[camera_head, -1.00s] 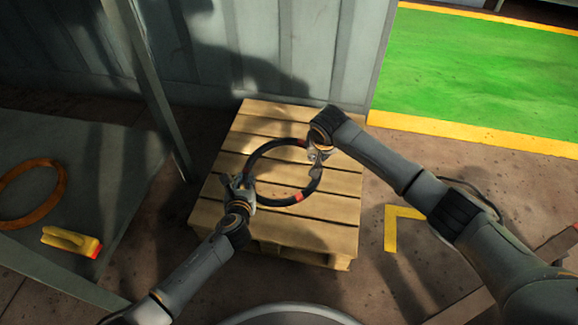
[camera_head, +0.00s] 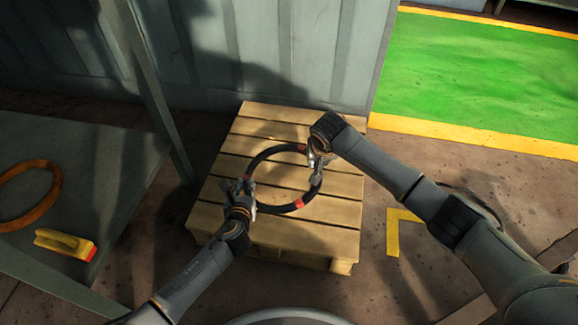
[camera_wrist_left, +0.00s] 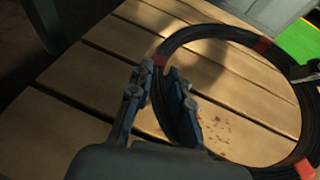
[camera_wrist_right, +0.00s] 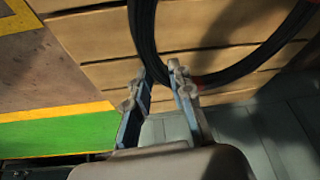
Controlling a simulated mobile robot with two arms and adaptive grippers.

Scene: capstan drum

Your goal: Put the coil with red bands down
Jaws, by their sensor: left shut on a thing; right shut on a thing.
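The coil with red bands (camera_head: 274,209) is a black ring with several red bands, lying roughly level over the wooden pallet (camera_head: 335,240). My left gripper (camera_head: 243,187) is shut on its left side. My right gripper (camera_head: 316,160) is shut on its right side, towards the back. In the left wrist view, the coil (camera_wrist_left: 215,33) passes between the fingers (camera_wrist_left: 160,72). In the right wrist view, the coil (camera_wrist_right: 240,68) runs at the fingertips (camera_wrist_right: 157,72). I cannot tell whether the coil touches the planks.
A grey table (camera_head: 80,140) at the left bears an orange-brown ring (camera_head: 50,200) and a yellow tool (camera_head: 62,242). A corrugated metal wall (camera_head: 290,60) stands behind the pallet. A yellow corner mark (camera_head: 392,235) is on the floor at the right.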

